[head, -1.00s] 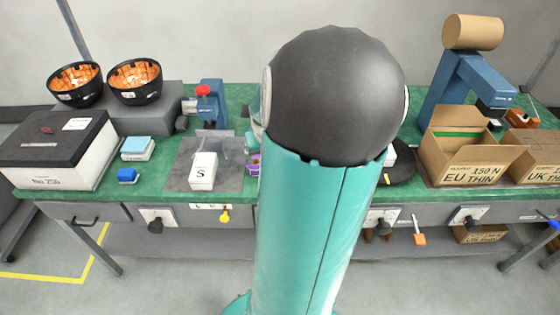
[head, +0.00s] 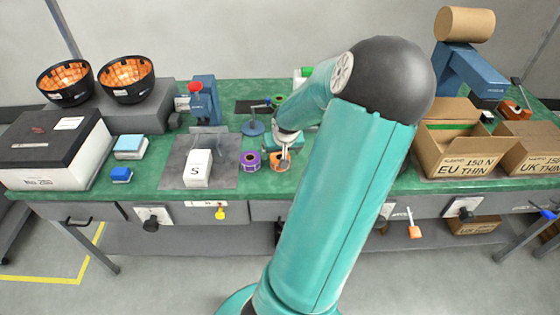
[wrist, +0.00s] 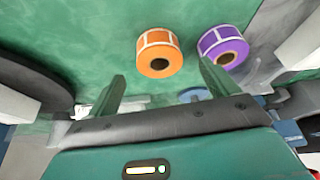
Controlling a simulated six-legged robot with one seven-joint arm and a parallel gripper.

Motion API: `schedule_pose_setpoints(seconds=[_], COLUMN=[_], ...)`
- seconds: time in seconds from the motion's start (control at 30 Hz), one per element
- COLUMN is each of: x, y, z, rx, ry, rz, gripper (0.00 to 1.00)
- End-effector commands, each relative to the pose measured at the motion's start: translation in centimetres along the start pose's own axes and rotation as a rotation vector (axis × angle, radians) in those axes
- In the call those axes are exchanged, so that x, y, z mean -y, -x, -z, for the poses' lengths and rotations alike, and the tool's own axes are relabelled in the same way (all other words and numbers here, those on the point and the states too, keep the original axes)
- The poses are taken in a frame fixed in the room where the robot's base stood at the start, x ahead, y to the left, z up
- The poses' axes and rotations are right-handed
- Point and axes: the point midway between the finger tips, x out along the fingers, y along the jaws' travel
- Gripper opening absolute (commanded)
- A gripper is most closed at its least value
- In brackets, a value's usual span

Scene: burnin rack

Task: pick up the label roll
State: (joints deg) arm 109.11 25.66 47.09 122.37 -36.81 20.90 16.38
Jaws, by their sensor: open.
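Two label rolls lie side by side on the green bench top. The orange label roll (head: 280,162) is partly hidden by my gripper (head: 285,148) in the head view. The purple label roll (head: 250,161) is just left of it, beside the grey mat. In the wrist view the orange label roll (wrist: 158,52) shows ahead between my gripper's fingers (wrist: 161,72), and the purple label roll (wrist: 223,45) is just past the right finger. My gripper is open, with nothing held.
A white box marked S (head: 197,169) lies on the grey mat (head: 172,163) to the left. A blue stand (head: 253,127) is close behind the rolls.

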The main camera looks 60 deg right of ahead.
Motion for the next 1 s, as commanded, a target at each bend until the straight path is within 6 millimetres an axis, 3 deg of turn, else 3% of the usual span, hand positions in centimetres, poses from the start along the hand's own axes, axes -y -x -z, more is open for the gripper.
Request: schedule_pose_setpoints(seconds=[0.23,0.5,0.8,1.0], x=[0.0,0.0,-0.1,-0.1], y=[-1.8,-5.5,-6.0,-5.9], z=[0.0,-0.1,-0.1,-0.1], rx=[0.002,0.002,0.000,0.001], ry=[0.000,0.000,-0.001,-0.001], rz=[0.001,0.001,-0.001,-0.001], gripper=[0.86,0.86,0.86,0.47])
